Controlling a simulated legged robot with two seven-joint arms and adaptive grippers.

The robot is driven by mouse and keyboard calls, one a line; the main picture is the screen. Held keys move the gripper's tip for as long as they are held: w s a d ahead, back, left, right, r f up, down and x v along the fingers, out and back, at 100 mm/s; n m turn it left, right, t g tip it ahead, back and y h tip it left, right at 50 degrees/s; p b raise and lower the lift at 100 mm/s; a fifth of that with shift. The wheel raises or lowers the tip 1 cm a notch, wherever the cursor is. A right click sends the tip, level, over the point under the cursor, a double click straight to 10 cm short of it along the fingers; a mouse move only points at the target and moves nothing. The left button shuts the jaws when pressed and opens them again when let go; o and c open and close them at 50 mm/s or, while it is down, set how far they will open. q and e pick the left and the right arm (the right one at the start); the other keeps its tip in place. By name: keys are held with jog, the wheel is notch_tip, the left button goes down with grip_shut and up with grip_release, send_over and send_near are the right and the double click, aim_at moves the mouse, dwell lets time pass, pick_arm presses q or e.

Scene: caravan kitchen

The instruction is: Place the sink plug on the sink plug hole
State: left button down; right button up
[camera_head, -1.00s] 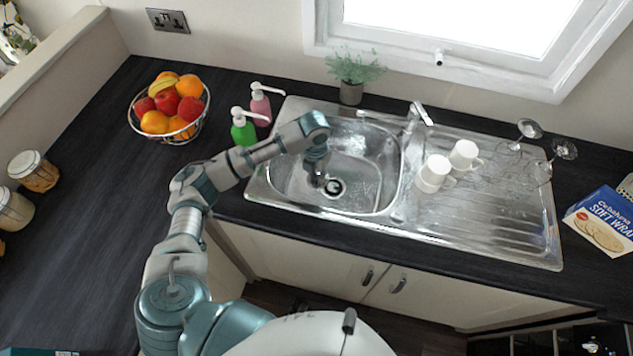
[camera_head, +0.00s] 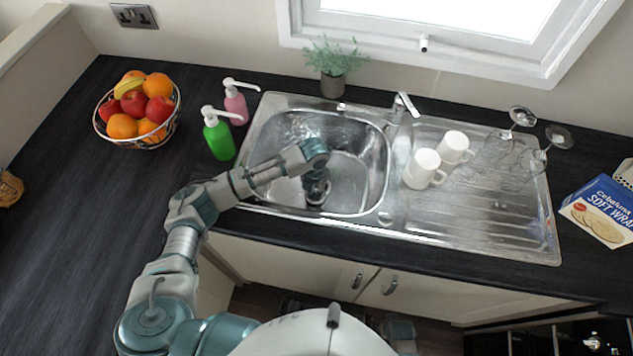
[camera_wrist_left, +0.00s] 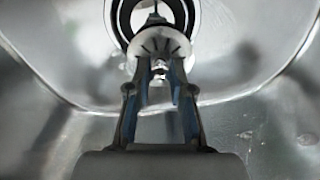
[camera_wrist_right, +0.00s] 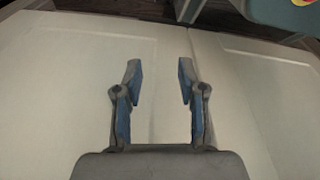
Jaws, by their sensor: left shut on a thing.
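The sink plug (camera_wrist_left: 151,43) is a pale round disc held between the fingertips of my left gripper (camera_wrist_left: 160,78). In the left wrist view the dark-ringed plug hole (camera_wrist_left: 119,16) lies directly behind and beyond the plug, and the two overlap. Whether the plug touches the hole cannot be told. In the head view my left gripper (camera_head: 316,194) points down into the sink basin (camera_head: 352,182), over the hole, and hides the plug. My right gripper (camera_wrist_right: 160,78) is open and empty in front of pale cupboard doors (camera_wrist_right: 62,75).
The tap (camera_head: 404,103) is at the sink's back edge. Green (camera_head: 218,139) and pink (camera_head: 236,105) soap bottles stand left of the sink. A fruit bowl (camera_head: 137,143) is further left.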

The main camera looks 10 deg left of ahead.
pick_arm(q)
jog(key=w, duration=0.3)
jog(key=shift+w+d+r+b, duration=0.15)
jog(key=shift+w+d+b, duration=0.15)
jog(key=shift+w+d, duration=0.1)
jog(key=shift+a+f, duration=0.15)
jog(key=shift+f, duration=0.4)
jog(key=shift+s+a+f, duration=0.1)
jog(key=shift+a, duration=0.3)
pick_arm(e)
jog(key=shift+w+a+r, duration=0.1)
jog(key=shift+w+r, duration=0.1)
jog(key=shift+r, duration=0.25)
jog(key=shift+w+a+r, duration=0.1)
jog(key=shift+w+r, duration=0.1)
jog(key=shift+r, duration=0.25)
pick_arm(q)
jog(key=c, duration=1)
grip_release()
jog(key=shift+d, duration=0.1)
jog(key=shift+c, duration=0.2)
jog(key=shift+d, duration=0.15)
pick_arm(e)
jog(key=shift+d, duration=0.2)
pick_arm(q)
jog(key=shift+d, duration=0.1)
